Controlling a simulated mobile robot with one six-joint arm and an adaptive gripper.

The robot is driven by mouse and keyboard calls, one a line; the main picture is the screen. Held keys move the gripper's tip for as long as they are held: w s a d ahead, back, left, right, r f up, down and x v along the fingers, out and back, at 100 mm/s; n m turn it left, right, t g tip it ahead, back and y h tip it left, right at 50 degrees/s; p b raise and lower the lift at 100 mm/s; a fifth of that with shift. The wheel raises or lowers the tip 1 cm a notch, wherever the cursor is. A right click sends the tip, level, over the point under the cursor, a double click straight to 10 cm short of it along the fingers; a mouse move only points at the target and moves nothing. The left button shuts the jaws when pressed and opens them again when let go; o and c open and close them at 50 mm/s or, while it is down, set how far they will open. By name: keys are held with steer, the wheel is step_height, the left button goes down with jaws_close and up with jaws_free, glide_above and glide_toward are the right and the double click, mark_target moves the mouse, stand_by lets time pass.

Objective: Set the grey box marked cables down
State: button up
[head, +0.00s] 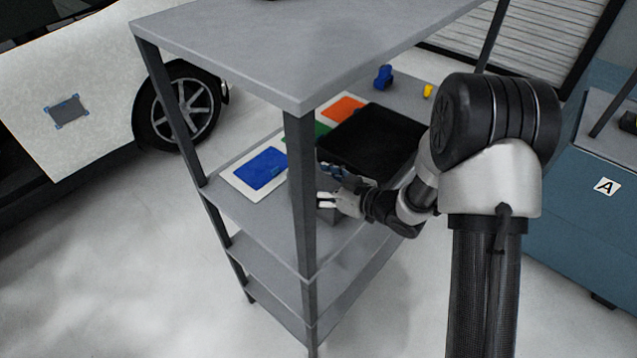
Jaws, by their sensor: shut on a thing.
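My gripper (328,200) is shut on a small grey box (328,214) at the near edge of the shelf unit's upper-middle shelf (248,205). Only a little of the box shows, partly behind the shelf's front post, and no marking on it can be read. I cannot tell whether the box touches the shelf or hangs just above it.
On that shelf lie blue (262,168), green (306,131) and orange (343,108) panels. A black tray (372,143) is behind my gripper, with a blue object (383,77) and a yellow object (428,91) farther back. The grey post (302,210) and top board (290,50) are close obstacles.

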steer(key=shift+f, duration=0.1)
steer(key=o, duration=1.8)
